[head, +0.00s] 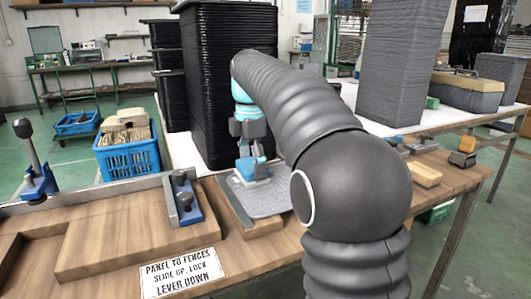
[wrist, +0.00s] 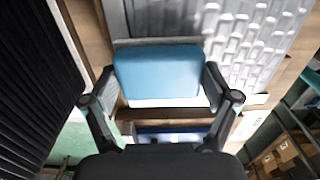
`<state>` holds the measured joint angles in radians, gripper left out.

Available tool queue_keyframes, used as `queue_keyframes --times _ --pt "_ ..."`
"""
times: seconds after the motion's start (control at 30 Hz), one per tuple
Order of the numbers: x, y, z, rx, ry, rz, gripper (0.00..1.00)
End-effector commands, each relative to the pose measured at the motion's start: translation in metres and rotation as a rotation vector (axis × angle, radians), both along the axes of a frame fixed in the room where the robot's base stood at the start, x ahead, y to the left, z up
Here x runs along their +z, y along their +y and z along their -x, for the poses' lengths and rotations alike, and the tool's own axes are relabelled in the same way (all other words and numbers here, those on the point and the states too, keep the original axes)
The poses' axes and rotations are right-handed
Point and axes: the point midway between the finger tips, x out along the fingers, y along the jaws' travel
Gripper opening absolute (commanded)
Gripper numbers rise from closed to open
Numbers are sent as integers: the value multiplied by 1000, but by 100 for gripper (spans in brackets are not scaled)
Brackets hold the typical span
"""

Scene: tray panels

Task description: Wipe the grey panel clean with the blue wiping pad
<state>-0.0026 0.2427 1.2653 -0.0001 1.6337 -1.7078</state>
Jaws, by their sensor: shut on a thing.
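The blue wiping pad (wrist: 158,72) is between the fingers of my gripper (head: 250,160), which is shut on it. The pad (head: 252,172) has a pale lower layer and sits at the grey panel's left part, low over it or touching; I cannot tell which. The grey panel (head: 268,202) lies in the wooden fixture and is partly hidden by my arm. In the wrist view the panel (wrist: 250,45) spreads above and right of the pad, with pale block-like marks or reflections on it.
A wooden strip (head: 232,208) borders the panel on the left. A blue clamp with dark knobs (head: 183,200) stands left of it. A lever clamp (head: 35,172) is at far left. Tall black stacked trays (head: 230,80) rise behind. A wooden block (head: 424,175) lies at right.

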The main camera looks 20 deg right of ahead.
Motion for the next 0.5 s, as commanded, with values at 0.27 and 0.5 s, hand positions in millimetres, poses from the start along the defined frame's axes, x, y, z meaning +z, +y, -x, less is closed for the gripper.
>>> queue_keyframes --times 0.27,0.5 --pt "17 12 0 -6 -4 -1 49" --pt "40 12 0 -6 -2 0 49"
